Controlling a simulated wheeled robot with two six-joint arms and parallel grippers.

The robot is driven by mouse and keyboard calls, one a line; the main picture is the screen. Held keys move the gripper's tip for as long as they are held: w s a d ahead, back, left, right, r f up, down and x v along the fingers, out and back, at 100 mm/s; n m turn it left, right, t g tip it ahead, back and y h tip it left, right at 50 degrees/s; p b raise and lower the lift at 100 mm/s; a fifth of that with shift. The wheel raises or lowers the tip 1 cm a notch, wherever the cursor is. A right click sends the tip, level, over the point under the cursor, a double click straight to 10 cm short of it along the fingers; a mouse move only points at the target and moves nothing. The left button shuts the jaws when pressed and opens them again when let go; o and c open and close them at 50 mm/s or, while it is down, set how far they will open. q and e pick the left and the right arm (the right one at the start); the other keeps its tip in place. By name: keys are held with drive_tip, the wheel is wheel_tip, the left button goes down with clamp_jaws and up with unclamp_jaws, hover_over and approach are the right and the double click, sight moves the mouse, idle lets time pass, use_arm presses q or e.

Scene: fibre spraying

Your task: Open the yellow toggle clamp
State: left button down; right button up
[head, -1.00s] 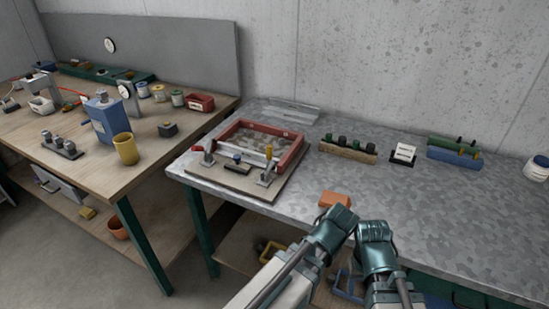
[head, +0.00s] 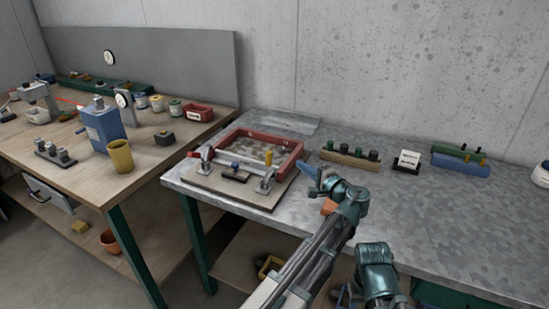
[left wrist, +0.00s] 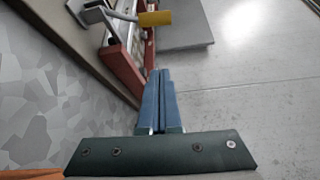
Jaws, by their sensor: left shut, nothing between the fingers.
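The yellow toggle clamp (head: 265,184) stands at the front right corner of the red frame (head: 296,158). Its yellow handle tip (head: 268,158) points up in the head view. In the left wrist view, the yellow handle (left wrist: 155,18) shows at the top, beyond my fingers. My left gripper (head: 312,171) is to the right of the clamp and apart from it, above the grey bench. Its blue fingers (left wrist: 158,82) are shut together and empty. Of my right arm only a teal wrist part shows; its gripper is not visible.
A red-handled clamp (head: 206,166) stands at the frame's left, with a dark block (head: 235,175) between the clamps. An orange block (head: 329,206) lies beside my left arm. Peg blocks (head: 350,158) and a small sign (head: 407,161) stand behind.

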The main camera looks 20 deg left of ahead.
sight(269, 165)
use_arm(q)
drive_tip(key=shift+w+r, duration=0.15)
drive_tip(key=shift+r, duration=0.05)
drive_tip(key=x, duration=0.9)
drive_tip(key=shift+w+a+b, duration=0.3)
drive_tip(key=shift+a+b, duration=0.05)
drive_tip(key=s, duration=0.2)
drive_tip(key=s+a, duration=0.1)
drive_tip(key=shift+r, duration=0.25)
drive_tip(key=shift+s+a, duration=0.15)
drive_tip(key=shift+s, duration=0.3)
drive_tip(key=shift+s+r, duration=0.1)
drive_tip(key=shift+s, duration=0.15)
